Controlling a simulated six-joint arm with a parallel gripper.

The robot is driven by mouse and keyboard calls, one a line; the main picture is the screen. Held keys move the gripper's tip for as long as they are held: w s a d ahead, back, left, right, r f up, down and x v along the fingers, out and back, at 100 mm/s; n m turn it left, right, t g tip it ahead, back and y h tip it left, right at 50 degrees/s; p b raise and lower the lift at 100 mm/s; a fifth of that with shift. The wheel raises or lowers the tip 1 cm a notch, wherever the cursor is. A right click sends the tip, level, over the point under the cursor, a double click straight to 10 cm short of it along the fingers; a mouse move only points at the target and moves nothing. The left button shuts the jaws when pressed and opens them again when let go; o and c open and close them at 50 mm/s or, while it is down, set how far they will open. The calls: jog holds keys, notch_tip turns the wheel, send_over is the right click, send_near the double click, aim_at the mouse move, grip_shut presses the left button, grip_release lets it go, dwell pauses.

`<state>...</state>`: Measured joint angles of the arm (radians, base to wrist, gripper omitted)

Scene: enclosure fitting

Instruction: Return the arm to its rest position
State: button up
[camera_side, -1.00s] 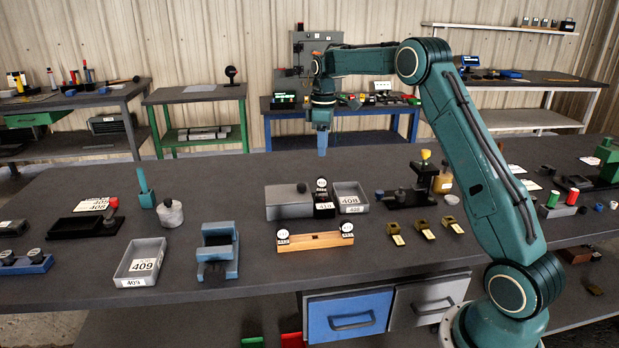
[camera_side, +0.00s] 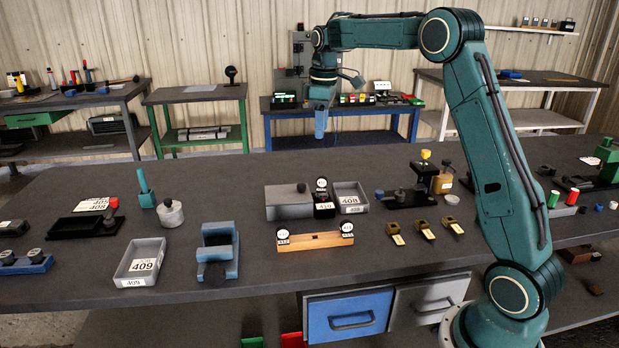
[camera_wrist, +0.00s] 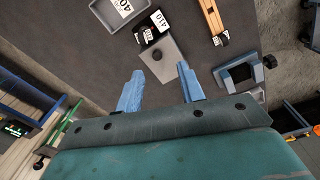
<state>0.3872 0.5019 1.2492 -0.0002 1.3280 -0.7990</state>
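My gripper (camera_side: 320,134) hangs from my raised teal arm, fingers pointing down, well above the far part of the dark workbench (camera_side: 90,290). In the wrist view its two blue fingers (camera_wrist: 160,70) are spread apart with nothing between them. It touches nothing on the bench. Below and in front of it are a grey block (camera_side: 289,203), a small black holder marked 410 (camera_side: 323,204) and a grey tray marked 408 (camera_side: 350,197).
A wooden bar with round white-faced pieces (camera_side: 314,242), a blue fixture (camera_side: 217,253), a grey tray marked 409 (camera_side: 140,263) and a black stand (camera_side: 423,180) are on the bench. Side benches line the back wall. The air around my gripper is clear.

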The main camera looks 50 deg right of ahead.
jog(key=s+a+r+m+t, duration=0.1)
jog(key=s+a+r, duration=0.2)
jog(key=s+a, duration=0.45)
jog(key=s+a+r+m+t, duration=0.1)
jog(key=s+a+r, duration=0.3)
jog(key=s+a, duration=0.3)
jog(key=s+a+f+m+t, duration=0.1)
jog(key=s+a+f, duration=0.1)
jog(key=s, duration=0.6)
jog(key=s+a+f+m+t, duration=0.1)
jog(key=s+a+f, duration=0.2)
jog(key=s, duration=0.5)
jog(key=shift+s+a+f+m+t, duration=0.2)
jog(key=shift+s+f+m+t, duration=0.15)
jog(key=shift+f, duration=0.45)
jog(key=shift+w, duration=0.1)
